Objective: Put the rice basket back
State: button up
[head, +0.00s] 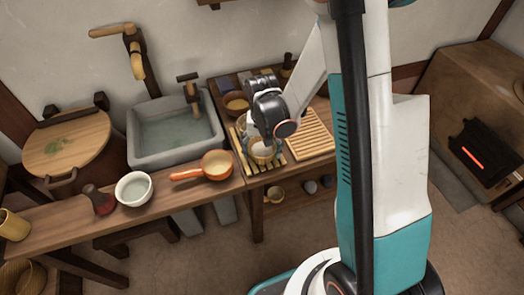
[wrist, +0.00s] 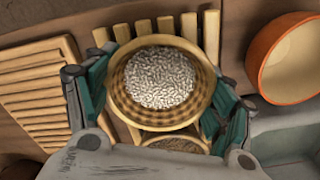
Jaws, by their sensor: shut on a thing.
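The rice basket (wrist: 118,97) is a round, tan woven basket with white rice (wrist: 160,78) in it. My gripper (wrist: 160,95) is shut on it, with one finger on each side of the rim in the wrist view. In the head view my gripper (head: 263,138) points down over the small side table, and the basket (head: 262,151) shows partly below it. A rack of pale slats (wrist: 211,32) lies beneath the basket; its slats also show in the head view (head: 242,153). I cannot tell whether the basket touches the slats.
A ribbed wooden board (head: 304,139) lies right of the basket. An orange handled pan (head: 217,164) and a white bowl (head: 134,189) stand left on the bench. A stone sink (head: 175,138) is behind them. Another round vessel (wrist: 176,142) sits close to the basket, partly hidden.

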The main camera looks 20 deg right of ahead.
jog(key=o, duration=1.2)
jog(key=shift+f, duration=0.2)
jog(key=shift+o, duration=0.2)
notch_tip(320, 180, up, 13)
jog(key=p, duration=0.5)
notch_tip(320, 180, up, 11)
jog(key=n+t, duration=0.2)
jog(key=t, duration=0.1)
send_over(262, 151)
jog(key=s, duration=0.5)
jog(key=s+r+n+t, duration=0.2)
jog(key=s+r+t, duration=0.2)
jog(key=s+r, duration=0.3)
jog(key=shift+s, duration=1.35)
jog(key=shift+r, duration=0.1)
